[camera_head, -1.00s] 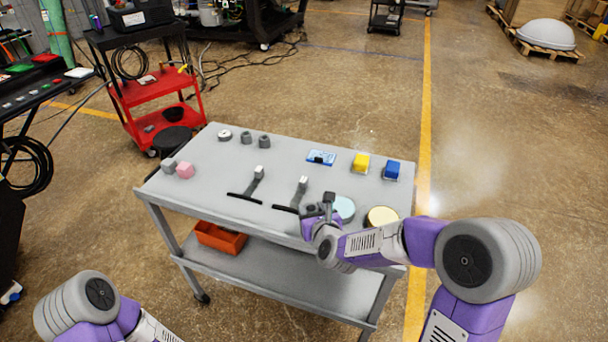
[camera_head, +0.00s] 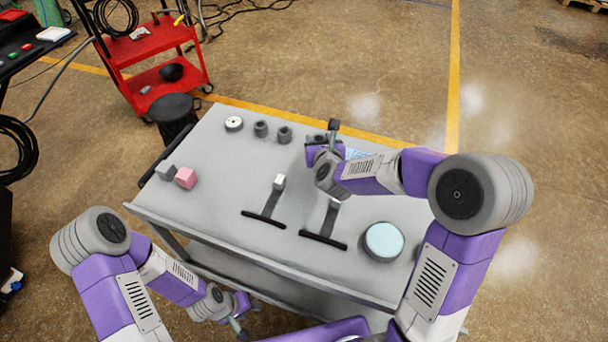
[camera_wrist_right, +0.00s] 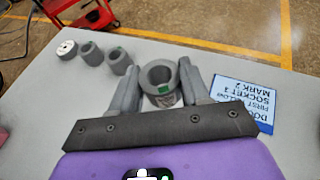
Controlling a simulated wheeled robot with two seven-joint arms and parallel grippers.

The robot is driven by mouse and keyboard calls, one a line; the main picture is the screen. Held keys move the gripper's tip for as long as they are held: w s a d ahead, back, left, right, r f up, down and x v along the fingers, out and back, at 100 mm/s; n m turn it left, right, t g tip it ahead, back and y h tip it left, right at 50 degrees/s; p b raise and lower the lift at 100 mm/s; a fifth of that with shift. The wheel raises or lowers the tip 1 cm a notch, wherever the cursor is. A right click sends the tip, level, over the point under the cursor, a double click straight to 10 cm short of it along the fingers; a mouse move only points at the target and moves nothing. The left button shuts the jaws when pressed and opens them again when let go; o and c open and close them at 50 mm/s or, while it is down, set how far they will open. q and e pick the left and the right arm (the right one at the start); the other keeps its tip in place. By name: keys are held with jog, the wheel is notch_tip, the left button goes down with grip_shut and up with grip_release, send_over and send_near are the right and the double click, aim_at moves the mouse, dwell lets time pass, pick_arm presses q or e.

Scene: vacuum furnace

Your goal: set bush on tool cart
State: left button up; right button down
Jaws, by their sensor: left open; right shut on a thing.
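The bush (camera_wrist_right: 148,87) is a grey hollow cylinder with a small green mark. My right gripper (camera_head: 333,127) is shut on it, with one finger on each side in the right wrist view. The gripper is over the back part of the grey wheeled cart (camera_head: 215,175), right of two similar grey cylinders (camera_head: 261,129) (camera_head: 284,134). I cannot tell whether the bush touches the top. My left gripper (camera_head: 238,328) is open, low in front of the cart, and partly hidden at the picture's lower edge.
A white ring (camera_head: 234,123) stands beside the grey cylinders. A blue and white card (camera_wrist_right: 243,97) lies right of the held bush. Grey and pink cubes (camera_head: 186,178), two black-handled tools (camera_head: 263,219) and a pale disc (camera_head: 384,241) lie nearer. A red cart (camera_head: 150,92) stands behind.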

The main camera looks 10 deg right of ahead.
jog(key=w+a+r+m+g+h+b, duration=0.1)
jog(key=w+r+m+g+h, duration=0.25)
jog(key=w+m+h, duration=0.4)
pick_arm(q)
jog(key=f+b, duration=0.3)
jog(key=f, duration=0.1)
jog(key=shift+s+f, duration=0.1)
jog(key=shift+s, duration=0.15)
pick_arm(e)
jog(key=shift+h, duration=0.25)
notch_tip(320, 180, down, 9)
jog(key=shift+a+f, duration=0.1)
jog(key=shift+s, duration=0.1)
pick_arm(q)
jog(key=shift+f+b, duration=0.15)
jog(key=shift+b, duration=0.15)
pick_arm(e)
jog(key=c, duration=0.5)
grip_release()
jog(key=shift+f, duration=0.1)
